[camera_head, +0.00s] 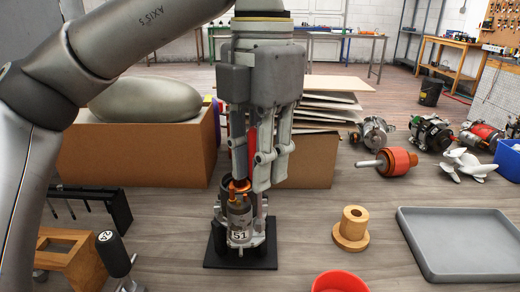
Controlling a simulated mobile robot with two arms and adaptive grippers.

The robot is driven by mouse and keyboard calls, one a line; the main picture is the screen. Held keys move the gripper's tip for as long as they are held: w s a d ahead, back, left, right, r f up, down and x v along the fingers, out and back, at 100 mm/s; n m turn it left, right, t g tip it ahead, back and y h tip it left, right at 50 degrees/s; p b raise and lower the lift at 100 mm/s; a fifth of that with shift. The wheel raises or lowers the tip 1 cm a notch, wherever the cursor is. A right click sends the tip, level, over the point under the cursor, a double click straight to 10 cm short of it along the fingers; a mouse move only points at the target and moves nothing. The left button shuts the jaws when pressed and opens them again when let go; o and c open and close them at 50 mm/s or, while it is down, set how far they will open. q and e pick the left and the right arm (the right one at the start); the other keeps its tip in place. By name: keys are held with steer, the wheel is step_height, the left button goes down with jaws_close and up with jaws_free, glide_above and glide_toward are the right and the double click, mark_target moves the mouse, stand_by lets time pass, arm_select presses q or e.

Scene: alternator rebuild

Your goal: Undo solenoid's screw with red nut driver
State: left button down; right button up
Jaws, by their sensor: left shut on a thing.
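My left gripper (262,165) points straight down at the middle of the view, its fingers closed around the red nut driver (251,150). Only a strip of the driver's red handle shows between the fingers. Below it the alternator part with the solenoid (239,219), a metal cylinder with a label reading 51 and copper-coloured parts on top, stands upright on a black base plate (241,262). The driver's tip and the screw are hidden behind the fingers and the copper parts, so I cannot tell whether they touch. My right gripper is not in view.
A grey tray (458,272) lies at the right, with a wooden spool-like stand (351,229) and a red bowl (340,282) left of it. A black tool rack (92,207) and wooden stand (60,252) are at the left. Several motor parts lie at the back right.

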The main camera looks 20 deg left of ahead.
arm_select(q)
steer(key=shift+r+m, duration=0.1)
steer(key=shift+m, duration=0.4)
steer(key=shift+m+p, duration=0.4)
steer(key=shift+p, duration=0.1)
steer(key=shift+m+p, duration=0.3)
steer(key=shift+m, duration=0.1)
steer(key=m+p, duration=0.2)
steer(key=shift+m, duration=0.4)
steer(key=m+p, duration=0.2)
steer(key=m, duration=0.2)
steer(key=shift+d, duration=0.1)
steer(key=shift+m+p, duration=0.45)
steer(key=shift+m, duration=0.05)
steer(key=m+p, duration=0.2)
steer(key=m, duration=0.2)
steer(key=shift+s+m, duration=0.1)
steer(key=shift+m, duration=0.7)
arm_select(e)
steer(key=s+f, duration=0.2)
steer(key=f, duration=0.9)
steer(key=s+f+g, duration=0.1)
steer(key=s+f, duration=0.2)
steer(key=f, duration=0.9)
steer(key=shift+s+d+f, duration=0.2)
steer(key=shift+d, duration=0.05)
